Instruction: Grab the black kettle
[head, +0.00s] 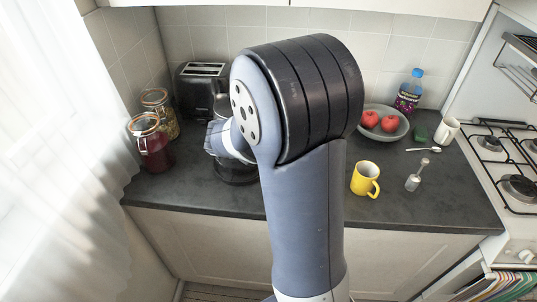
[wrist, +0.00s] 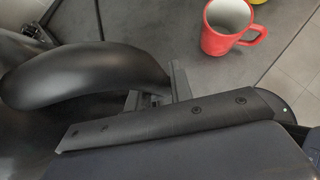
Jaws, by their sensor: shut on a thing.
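The black kettle (wrist: 85,75) fills the left of the wrist view, with its thick curved handle toward the camera. In the head view only its dark lower part (head: 236,172) shows on the counter, left of my arm; the rest is hidden. My gripper (wrist: 155,95) is shut on the kettle's handle, near the handle's right end in the wrist view. My own arm hides most of the gripper in the head view. I cannot tell whether the kettle touches the counter.
A red mug (wrist: 230,25) stands close by. A black toaster (head: 200,90) and two jars (head: 150,145) are at the left. A yellow mug (head: 365,179), a fruit bowl (head: 397,134) and a bottle (head: 409,92) are at the right, before the stove (head: 510,165).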

